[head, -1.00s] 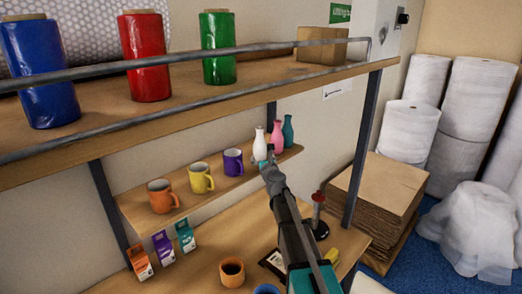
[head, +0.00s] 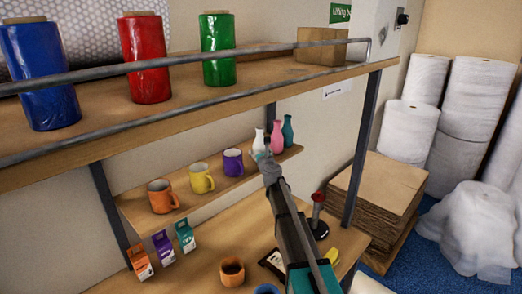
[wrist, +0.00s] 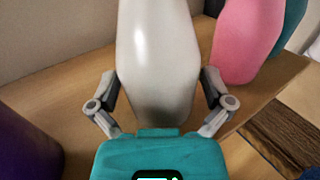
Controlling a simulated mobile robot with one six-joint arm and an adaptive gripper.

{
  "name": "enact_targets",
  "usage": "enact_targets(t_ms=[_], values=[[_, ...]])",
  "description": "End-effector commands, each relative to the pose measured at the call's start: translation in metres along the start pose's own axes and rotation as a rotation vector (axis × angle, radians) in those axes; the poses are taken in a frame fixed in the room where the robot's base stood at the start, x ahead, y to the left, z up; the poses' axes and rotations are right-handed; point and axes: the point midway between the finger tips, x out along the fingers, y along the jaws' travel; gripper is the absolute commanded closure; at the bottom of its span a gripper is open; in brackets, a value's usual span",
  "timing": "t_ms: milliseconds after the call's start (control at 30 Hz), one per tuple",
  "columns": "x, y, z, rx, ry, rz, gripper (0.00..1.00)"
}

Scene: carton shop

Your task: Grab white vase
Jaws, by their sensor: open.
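The white vase (head: 258,141) stands upright on the small middle shelf, left of the pink vase (head: 277,136). In the wrist view the white vase (wrist: 158,60) fills the middle, its lower body between the two fingers of my gripper (wrist: 160,95). The fingers are open, one on each side of the vase and close to its sides; I cannot tell whether they touch it. In the head view my gripper (head: 264,158) is in front of the vase and hides its lower part.
The pink vase (wrist: 247,40) is close on the right, with a teal vase (head: 288,131) beyond it. A purple mug (head: 233,162) is to the left, then yellow (head: 201,178) and orange (head: 162,196) mugs. The upper shelf (head: 180,101) overhangs behind a metal rail.

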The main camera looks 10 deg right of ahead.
Motion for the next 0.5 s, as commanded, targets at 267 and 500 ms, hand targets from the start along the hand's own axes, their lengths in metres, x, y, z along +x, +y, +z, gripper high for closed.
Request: enact_targets(t_ms=[267, 500], values=[[-0.0001, 0.0002, 0.0000, 0.000, 0.000, 0.000, 0.00], [-0.0001, 0.0002, 0.0000, 0.000, 0.000, 0.000, 0.37]])
